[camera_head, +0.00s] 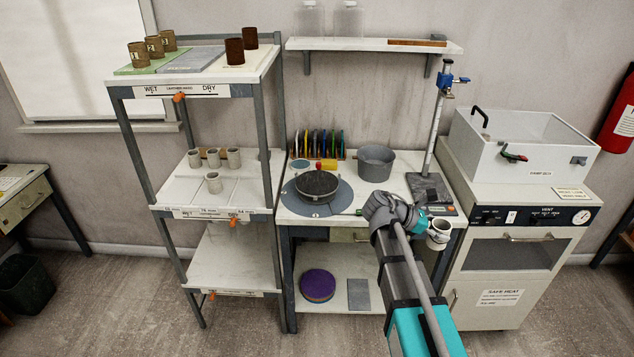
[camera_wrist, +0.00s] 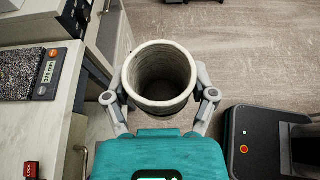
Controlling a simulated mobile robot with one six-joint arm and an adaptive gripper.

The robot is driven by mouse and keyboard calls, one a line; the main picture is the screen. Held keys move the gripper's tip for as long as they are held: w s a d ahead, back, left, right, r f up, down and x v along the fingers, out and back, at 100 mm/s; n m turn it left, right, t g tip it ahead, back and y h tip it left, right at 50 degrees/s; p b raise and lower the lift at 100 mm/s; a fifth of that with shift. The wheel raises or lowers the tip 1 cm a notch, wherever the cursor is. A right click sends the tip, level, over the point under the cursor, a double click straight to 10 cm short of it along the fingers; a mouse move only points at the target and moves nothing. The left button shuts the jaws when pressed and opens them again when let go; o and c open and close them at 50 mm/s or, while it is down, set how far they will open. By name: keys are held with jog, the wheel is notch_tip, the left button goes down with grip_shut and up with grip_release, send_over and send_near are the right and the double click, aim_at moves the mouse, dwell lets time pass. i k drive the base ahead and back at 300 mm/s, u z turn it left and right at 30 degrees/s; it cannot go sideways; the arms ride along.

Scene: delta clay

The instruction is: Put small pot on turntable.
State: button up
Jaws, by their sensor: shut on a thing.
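The small pot (camera_wrist: 142,98) is a pale grey clay cylinder, open at the top. My gripper (camera_wrist: 160,97) is shut on it, with one finger on each side of its wall. In the head view the pot (camera_head: 440,233) shows at the end of my arm, off the right front corner of the workbench. My gripper (camera_head: 428,228) is partly hidden by my arm there. The turntable (camera_head: 318,184) is a dark round disc with a blue-grey base plate (camera_head: 322,208), on the bench to the left of my gripper. Its top looks empty.
A grey pan (camera_head: 376,163), a row of coloured discs and a measuring stand (camera_head: 432,185) are on the bench. A shelf rack (camera_head: 215,195) with several pots stands left. A white cabinet (camera_head: 510,258) stands right, close to my gripper.

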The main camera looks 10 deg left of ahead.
aim_at(317, 181)
jog(key=i, duration=0.95)
